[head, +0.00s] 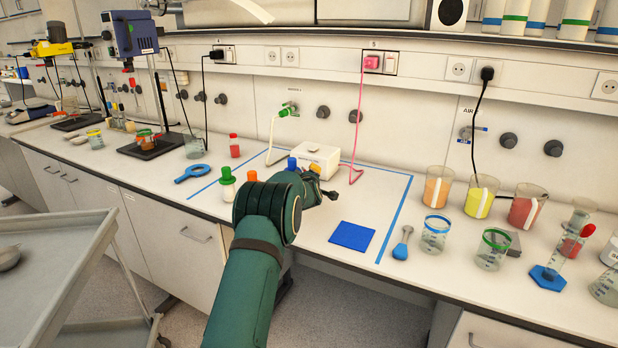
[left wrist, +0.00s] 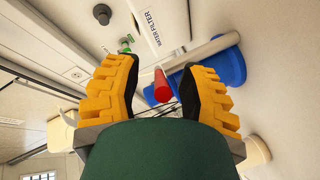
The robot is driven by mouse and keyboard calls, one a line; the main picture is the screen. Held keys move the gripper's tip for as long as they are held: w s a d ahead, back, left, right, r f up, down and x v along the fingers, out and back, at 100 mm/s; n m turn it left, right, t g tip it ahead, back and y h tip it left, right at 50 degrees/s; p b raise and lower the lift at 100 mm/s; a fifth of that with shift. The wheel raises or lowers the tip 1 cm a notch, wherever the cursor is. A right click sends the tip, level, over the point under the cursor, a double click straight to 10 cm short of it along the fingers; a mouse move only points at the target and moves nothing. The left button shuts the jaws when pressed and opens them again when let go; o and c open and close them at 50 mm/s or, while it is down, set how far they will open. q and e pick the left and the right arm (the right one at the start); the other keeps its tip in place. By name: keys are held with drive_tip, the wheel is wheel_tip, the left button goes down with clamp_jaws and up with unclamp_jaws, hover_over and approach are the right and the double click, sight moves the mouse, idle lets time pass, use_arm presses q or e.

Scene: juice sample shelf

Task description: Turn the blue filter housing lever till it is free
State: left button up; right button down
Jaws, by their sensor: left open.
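My left gripper (left wrist: 165,95) is open, its yellow ribbed fingers spread apart in the left wrist view. In the head view my green left arm reaches over the bench and its gripper (head: 328,194) is small and dark. In the left wrist view a blue rounded body (left wrist: 229,68) with a pale tube across it lies beyond the right finger. A red cylinder (left wrist: 162,88) shows in the gap between the fingers; I cannot tell its depth, and no finger visibly touches it. A blue-topped piece (head: 292,163) shows behind my arm. I cannot clearly make out the lever.
A white box (head: 316,160) with a pink hose stands behind my gripper. Green- and orange-capped bottles (head: 227,176) stand left of my arm. A blue ring-ended tool (head: 191,173) lies farther left. A blue mat (head: 352,236) lies right. Beakers (head: 437,187) crowd the right bench.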

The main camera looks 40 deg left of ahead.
use_arm(q)
drive_tip(key=shift+s, duration=0.1)
drive_tip(key=v, duration=1.2)
idle(0.6)
